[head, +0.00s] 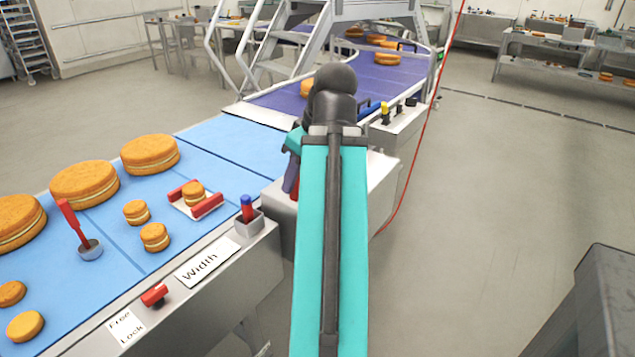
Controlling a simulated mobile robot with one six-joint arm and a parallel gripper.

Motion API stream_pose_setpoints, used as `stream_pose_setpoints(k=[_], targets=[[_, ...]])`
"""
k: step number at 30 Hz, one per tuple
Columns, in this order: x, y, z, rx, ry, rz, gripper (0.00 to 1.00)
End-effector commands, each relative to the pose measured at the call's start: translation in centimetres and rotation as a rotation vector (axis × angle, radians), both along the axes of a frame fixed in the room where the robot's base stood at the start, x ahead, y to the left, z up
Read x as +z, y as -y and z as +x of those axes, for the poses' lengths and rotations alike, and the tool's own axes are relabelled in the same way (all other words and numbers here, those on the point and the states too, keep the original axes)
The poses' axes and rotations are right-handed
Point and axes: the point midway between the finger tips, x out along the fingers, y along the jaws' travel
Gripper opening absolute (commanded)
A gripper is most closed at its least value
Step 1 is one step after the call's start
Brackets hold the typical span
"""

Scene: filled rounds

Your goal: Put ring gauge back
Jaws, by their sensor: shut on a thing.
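A tool with a red handle and a grey ring-like end (90,250) stands on the blue belt at the left, its handle tilted up and to the left. It may be the ring gauge; I cannot tell for sure. My teal arm reaches up the middle of the head view and bends at a dark joint. My gripper's jaws are hidden behind my arm. Small dark and reddish parts show at the arm's left edge, too covered to name.
Large sandwich cakes (85,184) and several small ones (155,237) lie on the blue belt (235,140). A red-sided holder (208,206) bears one small cake. A purple conveyor (390,75) runs behind; the right floor is open.

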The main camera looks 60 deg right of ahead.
Motion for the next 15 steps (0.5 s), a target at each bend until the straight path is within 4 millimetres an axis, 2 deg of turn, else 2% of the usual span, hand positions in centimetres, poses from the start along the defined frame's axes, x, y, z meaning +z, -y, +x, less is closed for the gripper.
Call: stream_pose_setpoints(k=[8,15], targets=[[0.2,-0.1,0.5,0.01,-0.001,0.001,0.07],[0.3,1.1,0.7,0.011,-0.002,0.003,0.07]])
